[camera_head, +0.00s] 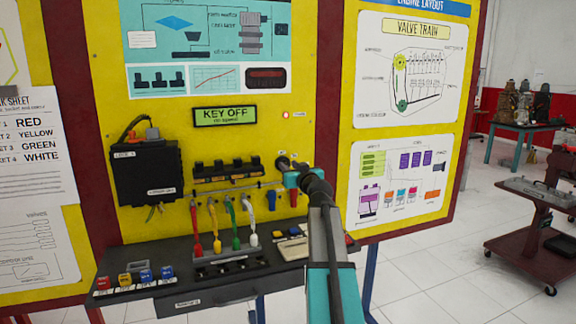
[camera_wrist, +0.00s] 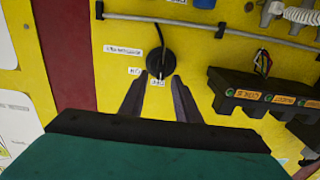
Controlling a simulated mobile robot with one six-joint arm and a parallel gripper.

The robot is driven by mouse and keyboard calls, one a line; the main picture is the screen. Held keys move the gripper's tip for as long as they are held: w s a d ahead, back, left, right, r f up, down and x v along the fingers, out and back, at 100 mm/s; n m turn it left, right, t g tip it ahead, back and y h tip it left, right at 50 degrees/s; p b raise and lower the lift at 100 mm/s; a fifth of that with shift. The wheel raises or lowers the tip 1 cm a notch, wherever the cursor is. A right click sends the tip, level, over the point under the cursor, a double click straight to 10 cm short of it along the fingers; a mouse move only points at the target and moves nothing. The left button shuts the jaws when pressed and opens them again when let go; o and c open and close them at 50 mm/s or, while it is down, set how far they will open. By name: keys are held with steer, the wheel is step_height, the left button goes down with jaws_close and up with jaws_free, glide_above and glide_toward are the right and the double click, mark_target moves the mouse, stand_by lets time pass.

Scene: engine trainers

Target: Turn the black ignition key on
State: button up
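The black ignition key (camera_wrist: 161,60) sits in a round black switch on the yellow panel, in the upper middle of the wrist view. Small white labels lie around it, too small to read surely. My gripper (camera_wrist: 157,82) is open; its two dark fingers point at the panel on either side of the key's lower end, with a gap between them. I cannot tell whether either finger touches the key. In the head view my gripper (camera_head: 291,167) is up against the panel at the switch, which it partly hides. The display (camera_head: 225,115) above reads KEY OFF.
A grey rail (camera_wrist: 215,28) runs across the panel by the switch. A black coil block (camera_wrist: 262,95) with wires sits to the right in the wrist view. In the head view, coloured leads (camera_head: 225,225) hang left of my arm, above a dark shelf (camera_head: 200,292).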

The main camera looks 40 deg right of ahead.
steer(key=shift+x, duration=0.9)
jaws_close()
